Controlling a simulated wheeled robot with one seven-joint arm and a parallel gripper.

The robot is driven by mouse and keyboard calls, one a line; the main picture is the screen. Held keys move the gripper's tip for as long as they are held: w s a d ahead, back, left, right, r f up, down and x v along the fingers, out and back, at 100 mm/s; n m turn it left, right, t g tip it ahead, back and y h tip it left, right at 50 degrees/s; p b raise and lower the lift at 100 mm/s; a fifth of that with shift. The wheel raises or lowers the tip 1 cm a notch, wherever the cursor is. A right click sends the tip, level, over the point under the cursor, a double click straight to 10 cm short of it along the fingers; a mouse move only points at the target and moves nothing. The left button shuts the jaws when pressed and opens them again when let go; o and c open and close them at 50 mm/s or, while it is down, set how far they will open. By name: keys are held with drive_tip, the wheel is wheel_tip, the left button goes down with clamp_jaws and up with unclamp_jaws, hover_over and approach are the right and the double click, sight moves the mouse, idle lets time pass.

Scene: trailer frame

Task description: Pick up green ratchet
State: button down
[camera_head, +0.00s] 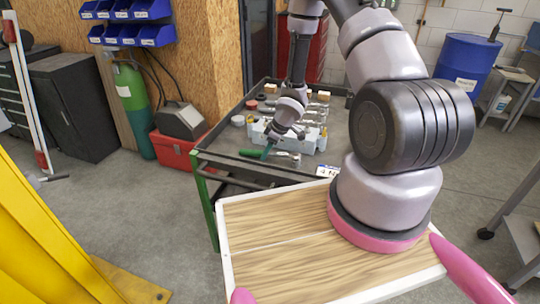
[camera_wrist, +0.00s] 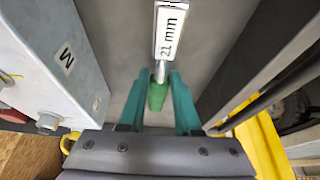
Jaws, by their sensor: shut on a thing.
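The green ratchet (camera_wrist: 157,96) shows in the wrist view with its green handle between my two teal fingers. A short metal shaft runs up from the handle to a white tag reading "21 mm" (camera_wrist: 170,35). My gripper (camera_wrist: 157,90) is shut on the ratchet. In the head view my gripper (camera_head: 264,149) is low over the near part of the dark workshop cart (camera_head: 225,141). The ratchet is hard to tell from the green fingers there, and I cannot tell whether it touches the cart top.
A light grey tool holder (camera_head: 308,142) stands close beside my gripper; a grey block marked "M" (camera_wrist: 62,62) fills the left of the wrist view. Small items and tools lie farther back on the cart. A red toolbox (camera_head: 172,150) stands left of the cart.

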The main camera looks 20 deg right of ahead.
wheel_tip(320, 180, up, 8)
drive_tip(key=shift+d+f, duration=0.1)
drive_tip(key=shift+r, duration=1.1)
drive_tip(key=c, duration=1.5)
unclamp_jaws()
clamp_jaws()
